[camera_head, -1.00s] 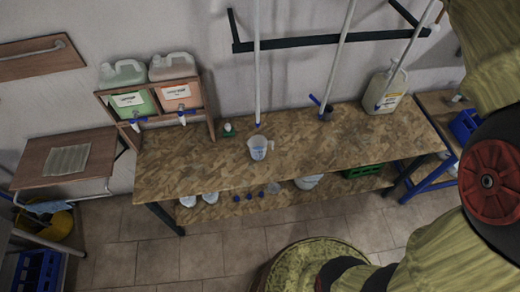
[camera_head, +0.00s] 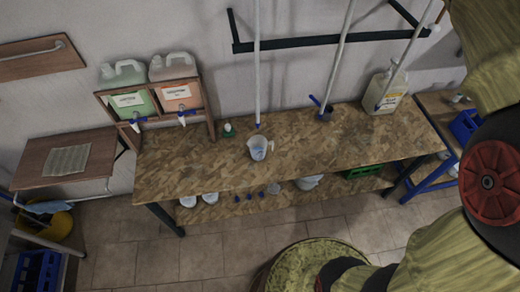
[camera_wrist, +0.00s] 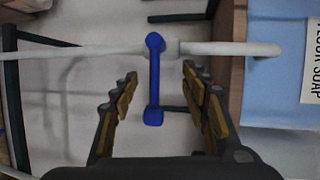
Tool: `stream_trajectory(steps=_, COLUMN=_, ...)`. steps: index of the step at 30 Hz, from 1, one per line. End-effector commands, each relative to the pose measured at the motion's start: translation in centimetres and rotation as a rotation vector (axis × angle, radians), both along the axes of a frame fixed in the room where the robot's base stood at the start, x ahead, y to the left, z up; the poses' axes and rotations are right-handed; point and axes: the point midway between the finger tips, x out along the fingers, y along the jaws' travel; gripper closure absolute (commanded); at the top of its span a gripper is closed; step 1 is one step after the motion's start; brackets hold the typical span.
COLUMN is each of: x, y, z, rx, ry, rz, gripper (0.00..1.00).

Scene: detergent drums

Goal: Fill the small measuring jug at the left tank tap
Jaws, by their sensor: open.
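The small clear measuring jug (camera_head: 258,148) stands upright on the wooden bench, its handle to the right. The left tank (camera_head: 128,98) is green with a white label and stands in a wooden rack at the bench's left end. Its tap (camera_head: 135,124), white with a blue part, points down over the bench. My gripper (camera_wrist: 159,76) shows only in the wrist view, its fingers apart. A blue lever (camera_wrist: 154,80) on a white pipe (camera_wrist: 90,52) appears between the fingers; I cannot tell whether they touch it or which fitting it is.
An orange tank (camera_head: 178,95) with its own tap stands right of the green one. A small green-and-white item (camera_head: 229,130) sits between rack and jug. White vertical pipes (camera_head: 257,60) and a cream canister (camera_head: 384,90) stand along the back. The bench front (camera_head: 190,180) is clear.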

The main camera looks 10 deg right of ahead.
Motion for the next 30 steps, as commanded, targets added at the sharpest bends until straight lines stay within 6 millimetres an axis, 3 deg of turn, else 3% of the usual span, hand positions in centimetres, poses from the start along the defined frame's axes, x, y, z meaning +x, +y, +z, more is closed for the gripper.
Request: stream_trajectory(steps=30, x=-4.0, y=-1.6, z=1.2, rx=0.0, ry=0.0, rz=0.0, gripper=0.54)
